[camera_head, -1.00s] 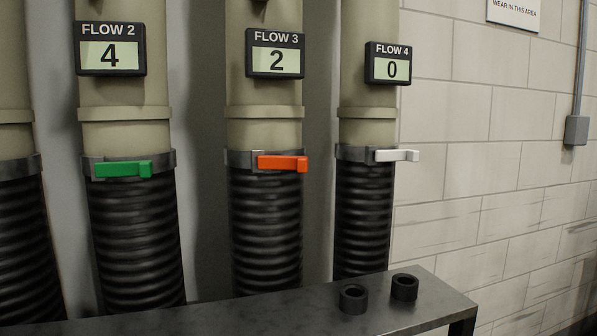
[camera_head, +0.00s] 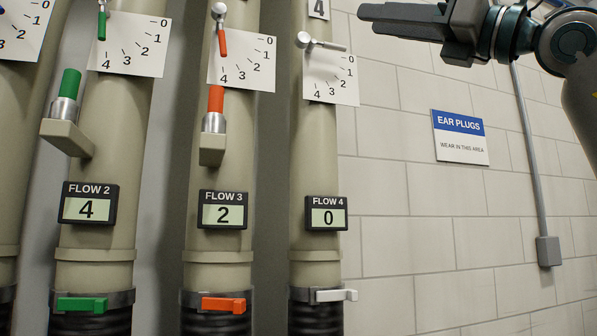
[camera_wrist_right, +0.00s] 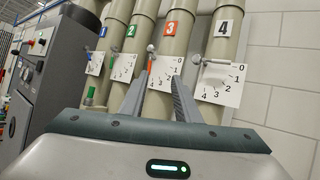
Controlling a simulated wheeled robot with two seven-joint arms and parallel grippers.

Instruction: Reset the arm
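My right gripper (camera_head: 398,21) is at the top right of the head view, with its fingers pointing left in front of the tiled wall. In the right wrist view its two fingers (camera_wrist_right: 160,88) stand apart, with pipe 3 showing in the gap between them. It is open and nothing shows between the fingers. It touches nothing that I can see. My right arm (camera_head: 560,38) comes in from the right edge. My left gripper is in neither view.
Tall pipes carry dial plates (camera_head: 331,78), green and orange handles and displays: FLOW 2 (camera_head: 89,208) reads 4, FLOW 3 (camera_head: 222,214) 2, FLOW 4 (camera_head: 326,216) 0. An ear plugs sign (camera_head: 460,138) hangs on the wall. A grey control cabinet (camera_wrist_right: 50,65) stands left in the wrist view.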

